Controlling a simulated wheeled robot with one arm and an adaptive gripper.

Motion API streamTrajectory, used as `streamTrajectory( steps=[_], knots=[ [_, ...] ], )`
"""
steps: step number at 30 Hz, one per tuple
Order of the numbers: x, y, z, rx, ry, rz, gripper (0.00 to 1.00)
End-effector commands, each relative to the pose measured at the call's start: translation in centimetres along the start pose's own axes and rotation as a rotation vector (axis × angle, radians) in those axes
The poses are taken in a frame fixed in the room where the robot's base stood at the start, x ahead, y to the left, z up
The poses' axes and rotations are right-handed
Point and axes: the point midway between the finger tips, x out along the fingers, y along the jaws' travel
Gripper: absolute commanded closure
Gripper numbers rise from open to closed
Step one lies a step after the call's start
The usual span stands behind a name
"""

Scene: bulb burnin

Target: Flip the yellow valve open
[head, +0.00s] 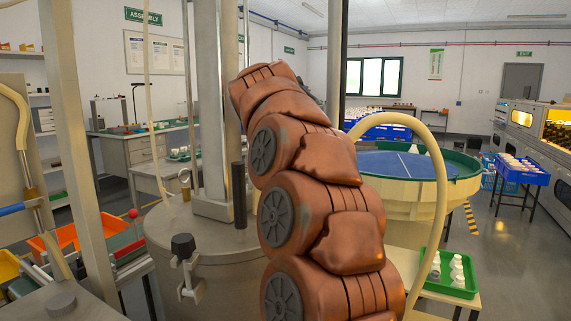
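No clearly yellow valve can be made out. A small brass-coloured fitting (185,181) stands at the back left of the large round grey-beige machine top (215,245); I cannot tell if it is the valve. A pale clamp-like fitting with a black knob (183,246) is on the machine's front side. My copper-coloured arm rises through the middle of the view and hides much behind it. My gripper does not show.
A pale post (75,140) stands at the left, and a thick column (210,110) rises from the machine. A round bowl with a blue surface (395,165) is at right. A green tray (452,275) holds white items. Open floor (505,245) lies farther right.

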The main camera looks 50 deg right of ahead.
Motion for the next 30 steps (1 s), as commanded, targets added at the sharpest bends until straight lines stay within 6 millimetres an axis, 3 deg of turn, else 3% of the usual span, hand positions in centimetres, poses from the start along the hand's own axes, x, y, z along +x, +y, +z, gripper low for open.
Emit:
streamTrajectory(
  steps=[20,21,28,30],
  knots=[
    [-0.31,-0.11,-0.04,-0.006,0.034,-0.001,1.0],
    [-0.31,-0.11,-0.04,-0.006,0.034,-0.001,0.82],
    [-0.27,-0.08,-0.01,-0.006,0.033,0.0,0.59],
    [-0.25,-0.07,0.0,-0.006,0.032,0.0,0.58]
  ],
)
